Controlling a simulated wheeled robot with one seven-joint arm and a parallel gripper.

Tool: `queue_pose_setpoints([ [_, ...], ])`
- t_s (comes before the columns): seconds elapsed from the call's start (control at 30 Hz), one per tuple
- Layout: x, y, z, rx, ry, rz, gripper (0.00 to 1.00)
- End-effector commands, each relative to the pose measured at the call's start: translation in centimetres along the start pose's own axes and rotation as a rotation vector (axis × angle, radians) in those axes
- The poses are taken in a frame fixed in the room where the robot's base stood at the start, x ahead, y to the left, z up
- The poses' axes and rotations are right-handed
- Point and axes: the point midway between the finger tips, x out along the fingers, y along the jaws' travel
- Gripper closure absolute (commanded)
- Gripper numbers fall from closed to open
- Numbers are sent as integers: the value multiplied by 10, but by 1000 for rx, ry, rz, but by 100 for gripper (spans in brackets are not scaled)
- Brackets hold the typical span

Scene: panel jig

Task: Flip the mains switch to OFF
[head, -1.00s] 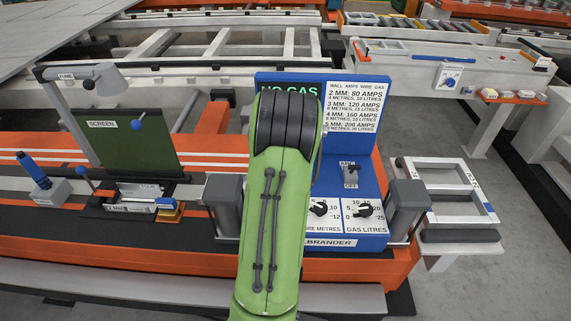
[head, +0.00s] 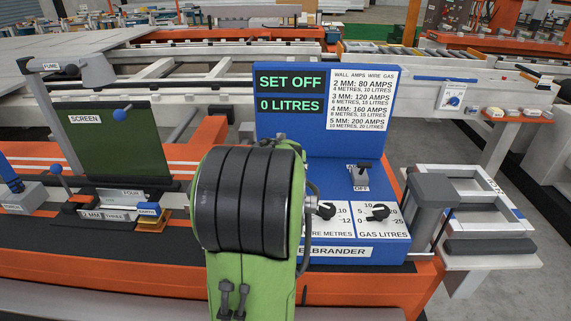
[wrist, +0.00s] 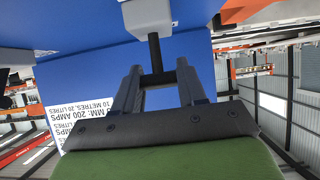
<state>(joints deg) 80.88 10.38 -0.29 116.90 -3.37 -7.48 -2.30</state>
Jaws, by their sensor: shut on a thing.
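The mains switch lever (wrist: 155,52) shows in the wrist view as a dark stem with a crossbar on a grey block (wrist: 148,16). My gripper (wrist: 159,82) is shut on its crossbar, a finger at each side. In the head view my own green arm hides this switch and my gripper. The blue welder panel (head: 320,145) reads SET OFF on its display (head: 289,82), with 0 LITRES (head: 289,105) below. No label by the held lever is readable, so I cannot tell its position from the lever itself.
Another switch (head: 361,178), with OFF printed below it, stands right of my arm, above the wire knob (head: 325,211) and gas knob (head: 378,212). A grey post (head: 432,205) stands right of the panel. A green screen (head: 115,135) stands at the left.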

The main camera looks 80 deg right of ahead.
Motion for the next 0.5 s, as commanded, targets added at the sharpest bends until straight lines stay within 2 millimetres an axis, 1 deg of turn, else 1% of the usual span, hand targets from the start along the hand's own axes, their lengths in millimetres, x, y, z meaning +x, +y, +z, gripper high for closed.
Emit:
queue_pose_setpoints([
  [0.33,0,0,-1,0,1,-1,90],
  [0.37,0,0,-1,0,1,-1,56],
  [0.4,0,0,-1,0,1,-1,50],
  [0.47,0,0,0,0,1,-1,41],
  [0.5,0,0,0,0,1,-1,38],
])
